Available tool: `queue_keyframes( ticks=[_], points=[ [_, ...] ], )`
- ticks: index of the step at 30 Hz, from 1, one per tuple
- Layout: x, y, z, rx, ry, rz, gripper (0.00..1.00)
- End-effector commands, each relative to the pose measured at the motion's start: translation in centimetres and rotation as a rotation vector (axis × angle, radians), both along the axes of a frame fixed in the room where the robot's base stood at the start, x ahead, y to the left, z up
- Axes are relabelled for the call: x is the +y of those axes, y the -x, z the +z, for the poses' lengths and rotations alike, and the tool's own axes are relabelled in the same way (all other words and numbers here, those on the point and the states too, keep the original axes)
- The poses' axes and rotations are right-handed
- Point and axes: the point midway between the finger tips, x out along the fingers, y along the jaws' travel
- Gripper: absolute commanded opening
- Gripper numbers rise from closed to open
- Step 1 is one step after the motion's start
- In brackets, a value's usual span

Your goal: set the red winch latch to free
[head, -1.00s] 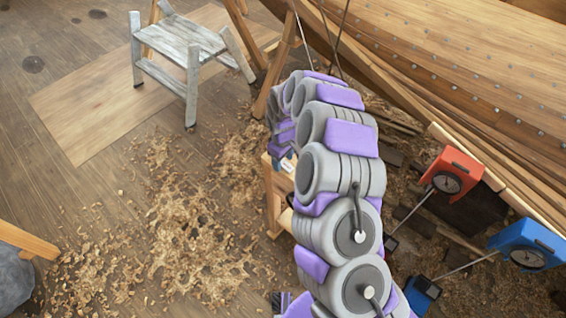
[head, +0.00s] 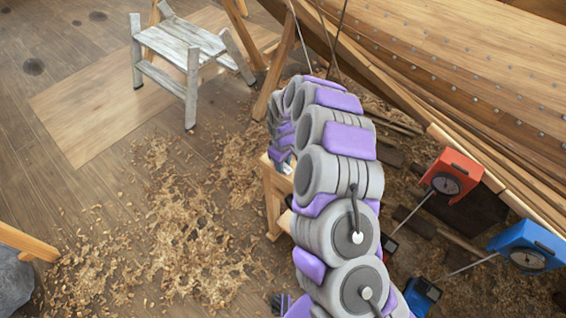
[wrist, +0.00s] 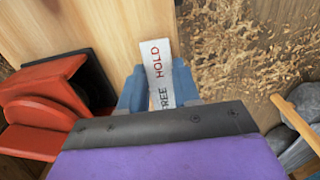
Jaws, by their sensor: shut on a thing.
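In the wrist view, a white strip lettered HOLD and FREE (wrist: 158,68) lies on pale wood between the blue-grey fingers of my gripper (wrist: 158,88). HOLD is at the far end and FREE is nearer my palm, partly covered. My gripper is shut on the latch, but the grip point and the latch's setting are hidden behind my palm. A red winch part (wrist: 42,97) stands just left of the fingers, with a black piece beside it. In the head view, my gripper (head: 284,166) is at the top of a wooden stand (head: 273,200), mostly hidden by my arm.
A red gauge box (head: 453,172) and a blue gauge box (head: 527,245) with rods stand right of my arm, beside the planked hull (head: 470,70). A grey step stool (head: 190,45) stands at the back left. Shavings (head: 180,225) cover the open floor on the left.

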Motion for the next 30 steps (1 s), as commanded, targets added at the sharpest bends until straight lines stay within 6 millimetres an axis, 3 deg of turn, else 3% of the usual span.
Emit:
queue_keyframes(
  ticks=[11,30],
  points=[
    [-0.27,0.03,0.08,0.02,0.025,0.001,0.01],
    [0.43,-0.57,0.34,0.215,0.275,0.0,0.01]
  ],
)
